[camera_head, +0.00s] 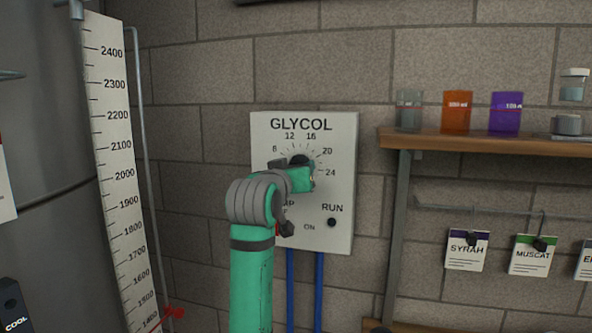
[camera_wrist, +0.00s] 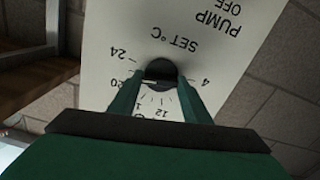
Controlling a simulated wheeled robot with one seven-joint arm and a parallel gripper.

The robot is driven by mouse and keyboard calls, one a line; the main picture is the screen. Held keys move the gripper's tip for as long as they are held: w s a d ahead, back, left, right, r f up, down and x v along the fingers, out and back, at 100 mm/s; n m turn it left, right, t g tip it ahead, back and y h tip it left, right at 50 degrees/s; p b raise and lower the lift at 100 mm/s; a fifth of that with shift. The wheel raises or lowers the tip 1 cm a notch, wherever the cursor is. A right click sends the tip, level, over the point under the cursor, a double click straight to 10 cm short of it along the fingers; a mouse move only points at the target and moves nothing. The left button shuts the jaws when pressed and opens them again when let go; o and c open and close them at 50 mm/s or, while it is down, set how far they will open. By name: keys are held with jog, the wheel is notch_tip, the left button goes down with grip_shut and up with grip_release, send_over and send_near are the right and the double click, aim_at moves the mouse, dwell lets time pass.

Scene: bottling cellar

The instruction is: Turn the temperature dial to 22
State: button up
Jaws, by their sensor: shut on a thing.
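The temperature dial (camera_head: 299,160) is a black round knob on the white GLYCOL panel (camera_head: 343,190), with its scale marks around it. My green gripper (camera_head: 302,179) reaches it from the front and hides its lower part in the head view. In the wrist view the dial (camera_wrist: 160,68) sits between the two fingers of my gripper (camera_wrist: 160,82), which are shut on it from both sides. That view shows the panel upside down, with 24, 20, 12 and 4 readable near the dial. The dial's pointer cannot be made out, so its setting is unclear.
Below the dial are a pump switch (camera_head: 287,229), partly behind my arm, and a dark RUN lamp (camera_head: 331,222). A wooden shelf (camera_head: 480,143) with beakers juts out at right, above hanging variety cards (camera_head: 467,252). A level scale (camera_head: 115,170) and tank stand at left.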

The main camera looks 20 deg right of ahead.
dwell(0.4)
jog(key=o, duration=1.1)
jog(key=shift+w+a, duration=0.1)
jog(key=shift+a, duration=0.1)
jog(key=v, duration=1)
jog(key=shift+s, duration=0.4)
jog(key=shift+a, duration=0.1)
jog(key=shift+f, duration=0.1)
